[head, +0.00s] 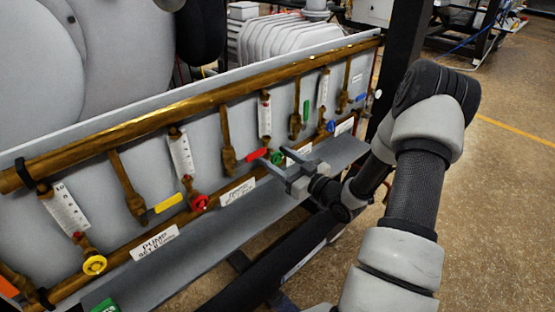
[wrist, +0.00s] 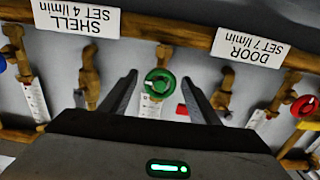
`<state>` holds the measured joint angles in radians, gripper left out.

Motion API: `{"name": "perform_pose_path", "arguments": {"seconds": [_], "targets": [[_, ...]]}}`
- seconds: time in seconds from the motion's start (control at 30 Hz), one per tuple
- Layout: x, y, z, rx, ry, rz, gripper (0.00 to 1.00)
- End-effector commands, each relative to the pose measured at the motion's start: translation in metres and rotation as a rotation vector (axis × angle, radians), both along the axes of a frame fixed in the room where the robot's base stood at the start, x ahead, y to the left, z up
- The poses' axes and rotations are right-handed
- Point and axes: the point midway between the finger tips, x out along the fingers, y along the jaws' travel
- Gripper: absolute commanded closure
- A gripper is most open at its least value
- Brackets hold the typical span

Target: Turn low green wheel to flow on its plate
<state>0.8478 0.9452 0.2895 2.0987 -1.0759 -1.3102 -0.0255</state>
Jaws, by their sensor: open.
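The low green wheel (head: 277,158) sits at the foot of a white scaled flow tube (head: 265,114) on the grey panel. In the wrist view the green wheel (wrist: 159,83) shows between the fingertips, facing the camera, with a pale mark on it. My gripper (head: 271,157) is open, one finger on each side of the wheel; I cannot tell whether either touches. It also shows in the wrist view (wrist: 159,77). Upside down there, a plate (wrist: 77,17) reads SHELL SET 4 l/min and another (wrist: 249,48) DOOR SET 7 l/min. The tube's reading is hidden or too small.
A red lever (head: 257,154) lies close beside the gripper, with a green lever (head: 306,110) higher up. Red (head: 199,202), yellow (head: 94,264) and blue (head: 329,126) wheels line the lower pipe. A grey ledge (head: 190,250) runs below. Open floor lies right.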

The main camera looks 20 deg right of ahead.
Motion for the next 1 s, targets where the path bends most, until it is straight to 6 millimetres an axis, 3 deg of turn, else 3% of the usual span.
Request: {"name": "perform_pose_path", "arguments": {"seconds": [0.27, 0.53, 1.0], "targets": [[0.0017, 0.0009, 0.0002, 0.0, 0.0, 0.0, 0.44], [0.0015, 0.0008, 0.0002, 0.0, -0.001, 0.0, 0.85], [0.0014, 0.0002, 0.0012, 0.116, 0.047, 0.0, 0.85]]}}
